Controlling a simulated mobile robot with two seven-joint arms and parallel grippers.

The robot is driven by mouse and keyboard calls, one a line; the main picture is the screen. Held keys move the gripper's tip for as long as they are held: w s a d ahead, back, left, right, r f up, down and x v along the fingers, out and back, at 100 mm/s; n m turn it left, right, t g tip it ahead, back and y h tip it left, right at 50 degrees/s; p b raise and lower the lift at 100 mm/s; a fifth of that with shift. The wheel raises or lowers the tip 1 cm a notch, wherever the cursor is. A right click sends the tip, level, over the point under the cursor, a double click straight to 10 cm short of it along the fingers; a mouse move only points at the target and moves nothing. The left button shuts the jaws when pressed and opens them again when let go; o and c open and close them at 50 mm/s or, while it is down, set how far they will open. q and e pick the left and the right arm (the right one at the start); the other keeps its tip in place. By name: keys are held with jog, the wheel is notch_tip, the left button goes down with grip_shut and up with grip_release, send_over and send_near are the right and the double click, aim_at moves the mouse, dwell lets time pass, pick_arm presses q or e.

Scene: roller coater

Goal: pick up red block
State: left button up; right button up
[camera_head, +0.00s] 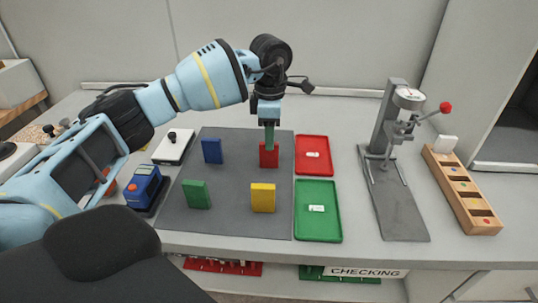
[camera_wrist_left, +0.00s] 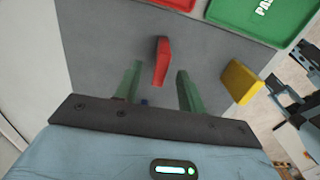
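The red block (camera_head: 269,157) stands upright on the grey mat (camera_head: 240,217), near its far right corner. My left gripper (camera_head: 270,140) is above it, pointing down, with its green fingers overlapping the block in the head view. In the left wrist view the two green fingers (camera_wrist_left: 157,82) are spread apart. The red block (camera_wrist_left: 161,61) shows in line with the gap between them, slightly beyond the fingertips. Contact cannot be seen. My right gripper is in neither view.
Blue (camera_head: 212,151), green (camera_head: 196,194) and yellow (camera_head: 263,198) blocks stand on the mat. Red (camera_head: 313,168) and green (camera_head: 333,225) trays lie to its right. A press stand (camera_head: 391,190) and a wooden rack (camera_head: 470,207) are farther right. A blue device (camera_head: 145,187) sits left.

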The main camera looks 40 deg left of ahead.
pick_arm(q)
send_over(269, 166)
jog(key=shift+w+a+f, duration=0.1)
jog(key=shift+w+f, duration=0.05)
jog(key=shift+f, duration=1)
jog(key=shift+w+a+f, duration=0.1)
jog(key=shift+w+f, duration=0.05)
jog(key=shift+f, duration=1)
grip_shut()
